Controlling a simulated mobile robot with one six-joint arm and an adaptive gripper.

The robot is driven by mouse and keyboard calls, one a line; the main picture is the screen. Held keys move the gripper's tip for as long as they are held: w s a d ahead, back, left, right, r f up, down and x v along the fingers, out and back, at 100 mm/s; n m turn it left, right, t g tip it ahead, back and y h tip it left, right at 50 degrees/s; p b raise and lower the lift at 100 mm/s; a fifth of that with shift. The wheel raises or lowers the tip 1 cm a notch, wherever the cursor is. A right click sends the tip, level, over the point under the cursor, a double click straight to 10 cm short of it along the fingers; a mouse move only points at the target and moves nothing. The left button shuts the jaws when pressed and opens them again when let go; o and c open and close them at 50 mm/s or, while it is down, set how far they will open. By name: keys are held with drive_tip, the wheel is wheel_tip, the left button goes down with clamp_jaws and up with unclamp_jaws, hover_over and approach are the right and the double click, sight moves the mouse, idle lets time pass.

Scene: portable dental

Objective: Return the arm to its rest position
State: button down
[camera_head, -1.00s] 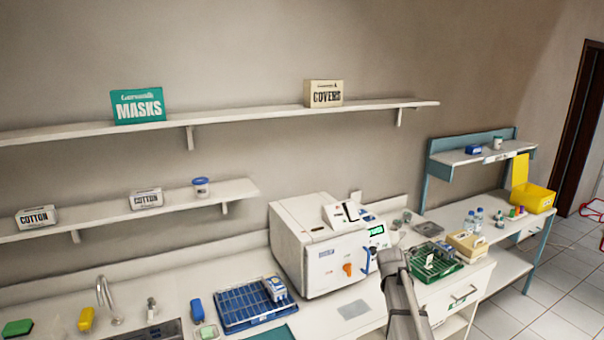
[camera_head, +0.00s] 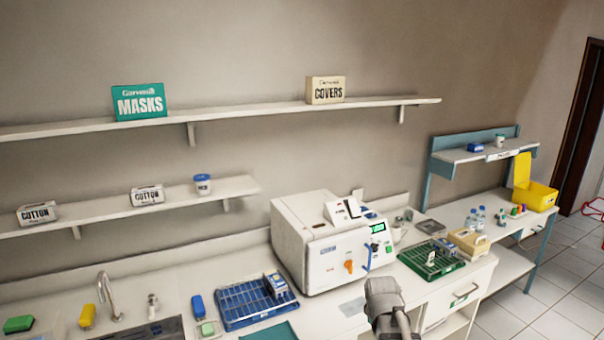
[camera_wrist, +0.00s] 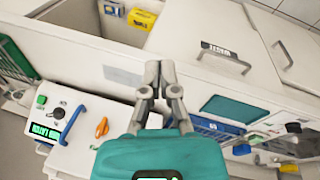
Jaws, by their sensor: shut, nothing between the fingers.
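My gripper (camera_wrist: 160,72) shows in the wrist view with its two grey fingers close together, shut and empty. It is in front of the white counter fronts, apart from the white sterilizer (camera_wrist: 80,148), which has a blue handle and an orange knob. In the head view, part of my grey arm (camera_head: 386,305) rises at the bottom, in front of the counter and just below the sterilizer (camera_head: 300,255). The fingers cannot be made out there.
A blue tray (camera_head: 232,318) lies left of the sterilizer and a green rack (camera_head: 413,262) lies right of it. A yellow box (camera_wrist: 140,19) sits in an open compartment in the wrist view. Shelves line the wall; open floor (camera_head: 520,305) lies at right.

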drive_tip(key=s+a+m+g+y, duration=0.1)
drive_tip(key=s+a+m, duration=0.3)
drive_tip(key=s+m, duration=0.4)
drive_tip(key=shift+s+a+f+g, duration=0.15)
drive_tip(key=shift+s+f+g, duration=0.4)
drive_tip(key=shift+s, duration=0.6)
drive_tip(key=shift+r, duration=0.1)
